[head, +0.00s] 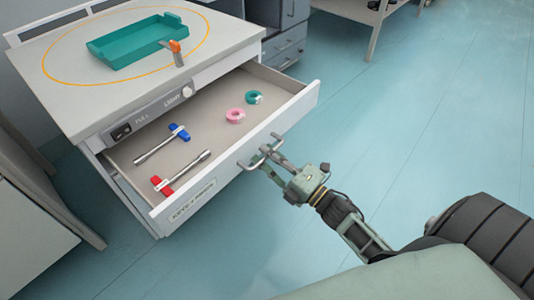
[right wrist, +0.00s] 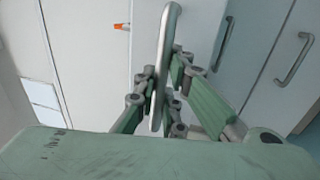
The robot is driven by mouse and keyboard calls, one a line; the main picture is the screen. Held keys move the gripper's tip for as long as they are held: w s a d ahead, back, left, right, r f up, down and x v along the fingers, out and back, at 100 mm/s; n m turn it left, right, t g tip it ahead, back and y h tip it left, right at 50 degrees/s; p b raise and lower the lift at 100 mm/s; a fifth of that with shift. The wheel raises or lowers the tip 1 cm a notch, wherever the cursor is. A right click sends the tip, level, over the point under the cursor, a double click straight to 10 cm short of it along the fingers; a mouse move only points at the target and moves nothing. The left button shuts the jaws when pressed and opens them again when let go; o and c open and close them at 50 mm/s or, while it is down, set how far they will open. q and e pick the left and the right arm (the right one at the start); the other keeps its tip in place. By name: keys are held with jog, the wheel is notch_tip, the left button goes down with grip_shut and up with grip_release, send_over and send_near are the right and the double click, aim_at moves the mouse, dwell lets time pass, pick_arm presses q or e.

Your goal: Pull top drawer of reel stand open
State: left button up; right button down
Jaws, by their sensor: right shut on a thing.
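The reel stand (head: 100,105) is a white cabinet at the left of the head view. Its top drawer (head: 220,165) is pulled well out, and its inside shows. My right gripper (head: 264,152) is shut on the bar handle (head: 250,163) of the drawer front. In the right wrist view the handle (right wrist: 166,60) runs upright between the fingers (right wrist: 160,92). In the drawer lie a blue-handled tool (head: 165,143), a red-handled tool (head: 182,172), a pink ring (head: 235,115) and a teal ring (head: 253,97). My left gripper is not in view.
A teal tray (head: 138,42) and an orange-and-grey tool (head: 175,50) are on the stand's top inside an orange outline. A grey drawer unit (head: 284,45) stands behind. A white cabinet (head: 35,225) is at the left. The floor to the right is clear.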

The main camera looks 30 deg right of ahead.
jog(key=c, duration=1.8)
grip_release()
jog(key=shift+s, duration=0.1)
jog(key=v, duration=1.2)
